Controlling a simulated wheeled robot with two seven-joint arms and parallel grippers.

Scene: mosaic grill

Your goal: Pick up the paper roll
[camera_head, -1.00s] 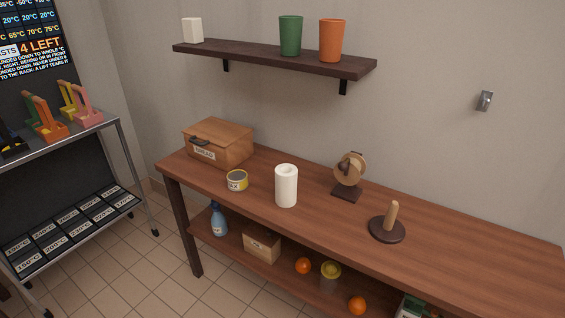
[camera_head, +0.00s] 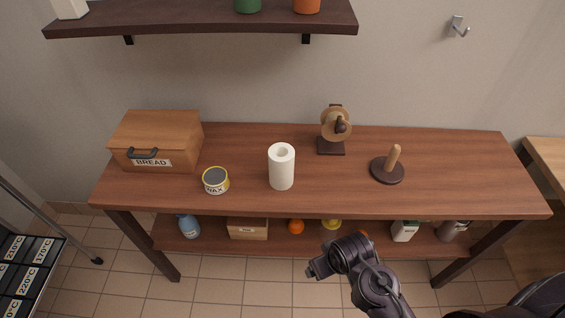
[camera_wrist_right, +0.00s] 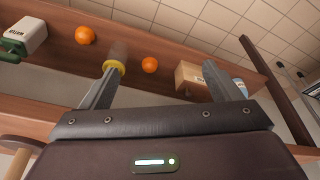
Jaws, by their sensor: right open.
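The white paper roll (camera_head: 281,166) stands upright on the wooden workbench (camera_head: 450,190), near its front middle. My right gripper (camera_head: 318,268) is in front of the bench, below and a little to the right of the roll, and apart from it. In the right wrist view its two fingers (camera_wrist_right: 163,78) are spread with nothing held between them. The roll does not show in that view. My left gripper is not in view.
A wax tin (camera_head: 215,180) and bread box (camera_head: 175,140) stand left of the roll. A brown dispenser-like stand (camera_head: 335,130) and a peg holder (camera_head: 388,168) stand right. The lower shelf (camera_head: 280,238) holds oranges (camera_head: 296,226), a crate (camera_head: 248,228) and bottles. A wall shelf (camera_head: 200,20) hangs above.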

